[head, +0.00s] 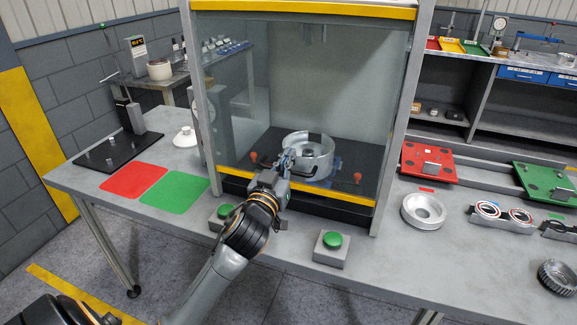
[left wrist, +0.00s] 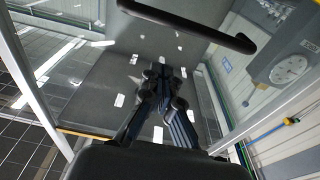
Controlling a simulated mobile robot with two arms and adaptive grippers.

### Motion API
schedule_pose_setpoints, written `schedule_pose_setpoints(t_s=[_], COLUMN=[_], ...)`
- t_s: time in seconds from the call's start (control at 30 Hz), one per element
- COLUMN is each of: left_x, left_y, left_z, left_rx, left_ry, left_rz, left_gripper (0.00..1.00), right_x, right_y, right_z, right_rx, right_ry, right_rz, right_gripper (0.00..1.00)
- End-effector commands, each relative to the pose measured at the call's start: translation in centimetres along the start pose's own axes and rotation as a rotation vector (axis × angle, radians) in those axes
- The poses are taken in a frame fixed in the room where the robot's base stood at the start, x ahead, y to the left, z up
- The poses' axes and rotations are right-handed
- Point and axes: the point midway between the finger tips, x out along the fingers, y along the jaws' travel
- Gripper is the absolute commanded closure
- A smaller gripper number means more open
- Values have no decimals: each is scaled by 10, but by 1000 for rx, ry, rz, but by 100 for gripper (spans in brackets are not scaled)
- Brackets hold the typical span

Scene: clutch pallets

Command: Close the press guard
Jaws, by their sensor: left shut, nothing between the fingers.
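The press guard (head: 345,95) is a clear panel on the front of the grey-framed press, with a yellow strip along its lower edge (head: 335,194) near the black press base. It looks lowered; any small gap beneath it I cannot judge. A metal ring-shaped part (head: 318,165) shows behind the panel. My left gripper (head: 287,158) is shut and empty in front of the panel's lower part. In the left wrist view its fingers (left wrist: 155,75) meet, and a black bar handle (left wrist: 190,24) lies beyond and apart from them. My right gripper is not in view.
Two green push buttons (head: 332,241) stand at the table's front, one partly behind my left arm. Red (head: 135,181) and green (head: 174,190) mats lie left of the press. A metal ring (head: 423,211) and red (head: 428,163) and green (head: 546,182) pallets are at right.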

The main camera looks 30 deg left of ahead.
Motion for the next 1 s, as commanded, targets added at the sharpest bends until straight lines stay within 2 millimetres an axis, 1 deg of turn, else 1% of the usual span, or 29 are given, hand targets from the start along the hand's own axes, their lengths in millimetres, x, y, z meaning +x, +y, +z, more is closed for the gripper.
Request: schedule_pose_setpoints(t_s=[0.03, 0.07, 0.1, 0.2, 0.27, 0.47, 0.77, 0.87, 1.0], left_x=[12, 17, 10, 4, 2, -1, -1, -2, -6], left_y=[0, -1, 0, 0, 0, 0, 0, 0, 0], left_z=[-4, -4, 12, 25, 30, 38, 39, 49, 75], left_rx=[2, 2, 0, 0, -2, 0, 0, -2, -4], left_ry=[2, 2, -6, -4, -3, 1, 1, -1, -3], left_rz=[0, -1, -1, -1, -1, -1, -1, -1, -1], left_gripper=[100, 100, 100, 100, 100, 100, 100, 100, 100], right_x=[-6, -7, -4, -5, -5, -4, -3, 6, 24], right_y=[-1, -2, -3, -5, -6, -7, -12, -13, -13], right_z=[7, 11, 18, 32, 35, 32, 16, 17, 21], right_rx=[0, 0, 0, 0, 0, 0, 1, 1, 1], right_ry=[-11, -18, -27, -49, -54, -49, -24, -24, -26], right_rz=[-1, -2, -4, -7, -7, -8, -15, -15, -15], right_gripper=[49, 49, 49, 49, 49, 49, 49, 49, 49])
